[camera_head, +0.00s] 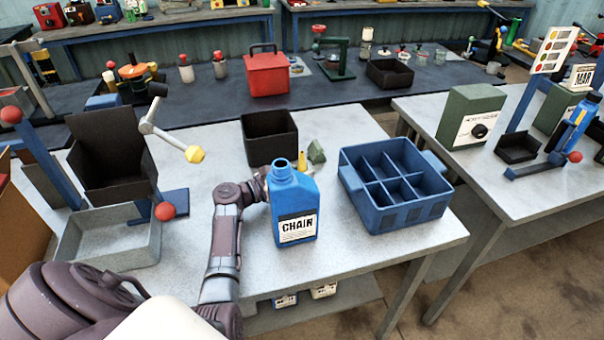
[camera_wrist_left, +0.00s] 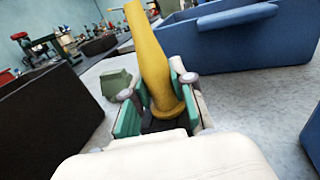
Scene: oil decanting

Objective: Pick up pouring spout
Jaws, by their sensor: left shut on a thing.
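The yellow pouring spout (camera_wrist_left: 152,62) stands nearly upright in the left wrist view, wide flange down. My left gripper (camera_wrist_left: 157,98) is shut on it, with the green finger pads on either side of its lower part. The bottle is upright and open at the top. My left arm reaches in left of the bottle, which hides most of the gripper. I cannot tell whether the spout touches the table. My right gripper is out of view.
A blue divided crate (camera_head: 408,213) stands right of the bottle. A black bin (camera_head: 269,150) and a small green block (camera_head: 316,152) are behind it. A grey tray (camera_head: 100,250) and a lever with a yellow end (camera_head: 195,154) are at the left. The table's front right is clear.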

